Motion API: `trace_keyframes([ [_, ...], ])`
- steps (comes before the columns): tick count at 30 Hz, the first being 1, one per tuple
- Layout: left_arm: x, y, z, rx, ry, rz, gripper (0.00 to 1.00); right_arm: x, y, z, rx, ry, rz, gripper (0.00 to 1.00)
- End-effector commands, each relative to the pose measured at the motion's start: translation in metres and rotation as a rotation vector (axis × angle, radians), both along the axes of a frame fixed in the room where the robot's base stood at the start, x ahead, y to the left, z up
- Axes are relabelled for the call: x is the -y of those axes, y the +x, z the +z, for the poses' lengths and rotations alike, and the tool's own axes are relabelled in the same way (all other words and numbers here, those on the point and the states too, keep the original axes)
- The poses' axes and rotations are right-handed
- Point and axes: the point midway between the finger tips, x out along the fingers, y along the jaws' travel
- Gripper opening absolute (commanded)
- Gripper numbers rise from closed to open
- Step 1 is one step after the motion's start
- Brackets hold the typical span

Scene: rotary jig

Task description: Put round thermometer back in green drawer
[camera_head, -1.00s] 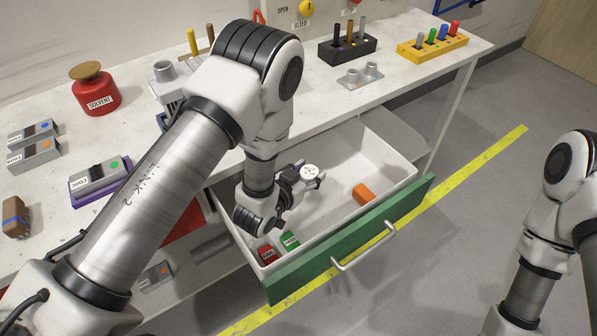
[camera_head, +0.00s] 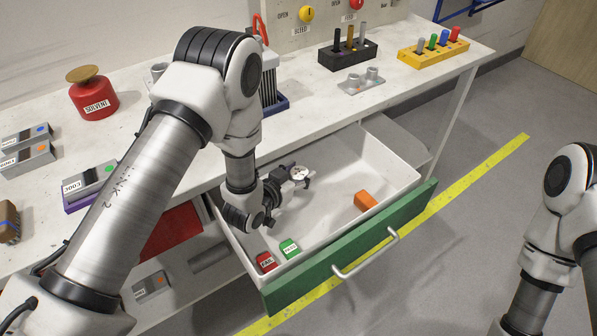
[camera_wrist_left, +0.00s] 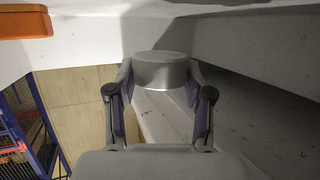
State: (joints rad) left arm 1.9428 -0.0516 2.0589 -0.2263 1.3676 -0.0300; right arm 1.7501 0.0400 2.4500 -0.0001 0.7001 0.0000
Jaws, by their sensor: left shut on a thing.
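The round thermometer (camera_head: 299,173) is a small disc with a white dial face, at the far left part of the drawer's interior in the head view. My left gripper (camera_head: 304,177) is shut on it and hangs within the outline of the open green drawer (camera_head: 352,251). In the left wrist view the thermometer shows as a grey round body (camera_wrist_left: 162,70) between the two fingers. I cannot tell whether it touches the drawer floor. My right arm shows at the right edge of the head view; its gripper is out of frame.
The drawer's middle floor is clear. The workbench (camera_head: 300,120) stands above it, with a red solvent can (camera_head: 95,97) and a black rack (camera_head: 348,54).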

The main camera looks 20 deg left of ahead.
Motion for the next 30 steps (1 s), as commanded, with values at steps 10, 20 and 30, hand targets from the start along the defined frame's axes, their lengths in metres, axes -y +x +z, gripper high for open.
trace_keyframes([
  [10, 0.0, 0.0, 0.0, 0.0, 0.0, 0.0, 0.76, 0.0, 0.0, 0.0, 0.0, 0.0, 0.0, 0.4],
  [20, -0.002, -0.007, 0.015, -0.002, 0.0, 0.001, 0.76, 0.0, 0.0, 0.009, 0.0, 0.0, 0.0, 0.4],
  [30, -0.019, -0.065, 0.034, -0.001, -0.002, 0.001, 0.76, 0.0, 0.0, 0.005, 0.0, 0.0, 0.0, 0.4],
])
